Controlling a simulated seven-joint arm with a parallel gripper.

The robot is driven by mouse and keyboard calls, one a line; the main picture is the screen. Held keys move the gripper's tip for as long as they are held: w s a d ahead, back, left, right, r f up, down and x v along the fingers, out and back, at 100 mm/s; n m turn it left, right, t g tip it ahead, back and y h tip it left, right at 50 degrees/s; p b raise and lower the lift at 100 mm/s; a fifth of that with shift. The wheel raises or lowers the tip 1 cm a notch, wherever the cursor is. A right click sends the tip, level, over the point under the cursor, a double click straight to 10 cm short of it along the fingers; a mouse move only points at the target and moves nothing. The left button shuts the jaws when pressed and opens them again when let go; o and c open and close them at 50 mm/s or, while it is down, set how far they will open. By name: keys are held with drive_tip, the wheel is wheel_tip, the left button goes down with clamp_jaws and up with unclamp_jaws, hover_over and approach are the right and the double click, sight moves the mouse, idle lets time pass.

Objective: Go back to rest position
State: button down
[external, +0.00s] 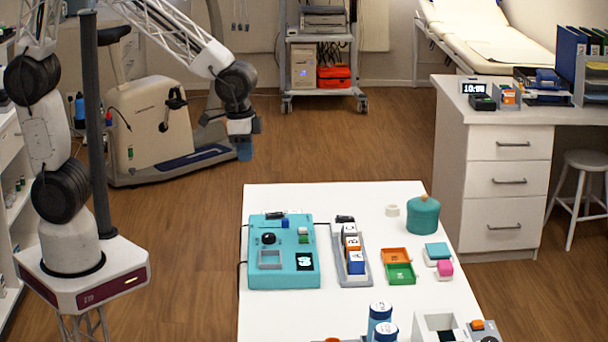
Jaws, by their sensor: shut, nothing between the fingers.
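My gripper (244,150) hangs at the end of my arm in the upper left of the external view. It points down over the floor, beyond the far left corner of the white table (350,203). It is shut and empty, and it touches nothing. A teal control box (258,282) with a black knob and small buttons sits on the left of the table. Right of it is a grey rack (345,275) with several lettered blocks.
An orange tray (396,256), a green tray (400,273), a teal jar (423,216) and small teal and pink blocks stand at the table's right. Blue cylinders (380,315) stand at the near edge. An exercise bike (150,125) stands behind my arm. Floor under my gripper is clear.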

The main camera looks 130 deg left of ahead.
drive_tip(key=s+d+r+m+t, duration=0.1)
drive_tip(key=s+d+r+m, duration=0.15)
drive_tip(key=d, duration=0.65)
drive_tip(key=s+d+r+m, duration=0.15)
drive_tip(key=d+r, duration=0.25)
drive_tip(key=d, duration=0.5)
drive_tip(key=s+d+r+m+h, duration=0.1)
drive_tip(key=s+d+m, duration=0.2)
drive_tip(key=s+d, duration=0.7)
drive_tip(key=d, duration=0.3)
drive_tip(key=shift+s+r+t, duration=0.25)
drive_tip(key=shift+s+t, duration=0.05)
drive_tip(key=shift+s, duration=0.1)
